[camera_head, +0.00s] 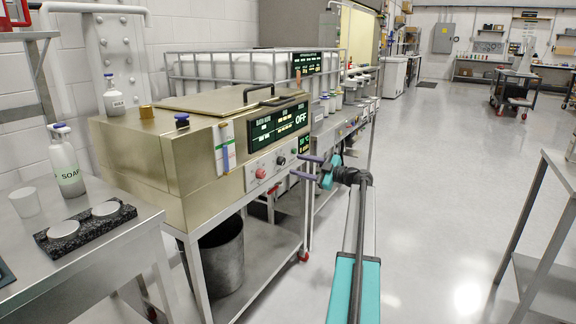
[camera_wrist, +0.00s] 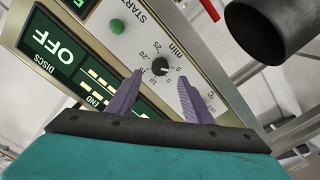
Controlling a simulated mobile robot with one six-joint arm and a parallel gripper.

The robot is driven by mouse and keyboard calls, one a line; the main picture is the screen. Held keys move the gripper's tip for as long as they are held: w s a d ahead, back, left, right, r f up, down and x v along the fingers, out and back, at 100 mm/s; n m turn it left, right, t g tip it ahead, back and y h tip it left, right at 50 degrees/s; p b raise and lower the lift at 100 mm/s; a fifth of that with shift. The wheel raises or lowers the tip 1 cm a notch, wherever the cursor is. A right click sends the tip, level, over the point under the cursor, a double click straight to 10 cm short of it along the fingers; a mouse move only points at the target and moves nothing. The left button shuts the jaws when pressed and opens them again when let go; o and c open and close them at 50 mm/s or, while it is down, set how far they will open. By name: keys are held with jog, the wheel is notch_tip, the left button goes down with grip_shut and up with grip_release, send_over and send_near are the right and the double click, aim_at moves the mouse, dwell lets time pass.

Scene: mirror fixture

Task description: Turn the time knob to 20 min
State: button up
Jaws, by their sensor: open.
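The time knob is black and sits on the white panel of a gold machine; in the head view the black knob (camera_head: 281,161) is right of a red knob (camera_head: 260,173). In the wrist view the time knob (camera_wrist: 160,66) is at the centre, inside a dial marked "min", seen nearly upside down. Its pointer is too small to read surely. My gripper (camera_head: 296,164) is open in front of the panel. In the wrist view its two purple fingers (camera_wrist: 161,78) lie to either side below the knob, with nothing between them; contact cannot be told.
A green START button (camera_wrist: 117,26) is beside the dial. The display (camera_head: 279,126) reads OFF. A dark bin (camera_head: 215,262) stands under the machine. A steel table (camera_head: 100,262) with a soap bottle (camera_head: 66,165) is at left. The floor (camera_head: 430,180) to the right is clear.

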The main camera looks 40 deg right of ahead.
aim_at(284, 161)
jog(key=shift+b+x, duration=0.45)
jog(key=shift+x, duration=2.65)
jog(key=c, duration=1.1)
jog(key=shift+o, duration=0.2)
